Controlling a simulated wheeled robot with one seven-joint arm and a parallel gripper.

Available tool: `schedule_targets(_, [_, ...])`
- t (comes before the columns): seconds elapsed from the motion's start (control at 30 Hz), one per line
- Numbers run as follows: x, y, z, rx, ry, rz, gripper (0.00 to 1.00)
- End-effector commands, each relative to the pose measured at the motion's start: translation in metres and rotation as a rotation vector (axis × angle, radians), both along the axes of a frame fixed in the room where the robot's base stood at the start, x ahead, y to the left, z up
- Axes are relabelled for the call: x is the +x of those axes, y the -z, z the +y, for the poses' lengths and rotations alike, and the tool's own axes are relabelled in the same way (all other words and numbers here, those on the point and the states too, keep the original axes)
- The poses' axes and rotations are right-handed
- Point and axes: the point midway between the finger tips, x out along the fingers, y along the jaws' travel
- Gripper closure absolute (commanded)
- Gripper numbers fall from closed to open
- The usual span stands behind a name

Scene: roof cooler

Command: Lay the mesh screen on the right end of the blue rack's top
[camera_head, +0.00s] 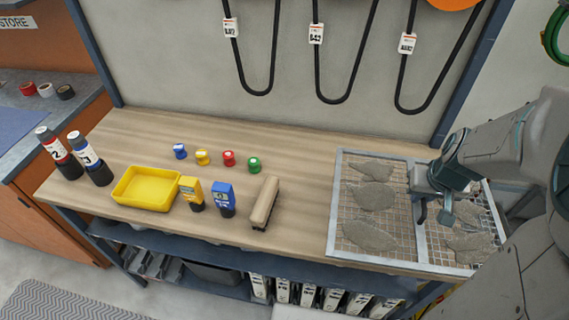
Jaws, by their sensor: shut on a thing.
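The mesh screen (378,170) is a pale metal frame with a centre bar and tan wire mesh, with several grey ragged patches on it. It lies flat, or nearly flat, over the right end of the wooden top (300,165) of the blue rack (200,240). I cannot tell whether it touches the top or is held slightly above it. My gripper (434,212) points down at the screen's middle and is shut on its centre bar. My arm hides part of the screen's right side.
A brush-like block (265,203) lies left of the screen. Further left are blue (223,199) and yellow (191,193) meters, a yellow tray (146,189), two bottles (91,160) and several coloured caps (228,158). Black belts (320,80) hang on the wall behind.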

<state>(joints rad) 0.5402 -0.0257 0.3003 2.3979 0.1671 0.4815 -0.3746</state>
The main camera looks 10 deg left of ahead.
Motion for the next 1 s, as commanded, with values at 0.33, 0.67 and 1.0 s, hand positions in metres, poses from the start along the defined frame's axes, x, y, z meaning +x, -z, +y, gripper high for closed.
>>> schedule_targets(0.33, [0.002, 0.000, 0.002, -0.001, -0.004, -0.001, 1.00])
schedule_targets(0.67, [0.041, 0.032, 0.032, 0.002, -0.010, 0.001, 1.00])
schedule_targets(1.0, [0.087, 0.064, 0.063, 0.001, -0.004, -0.001, 1.00])
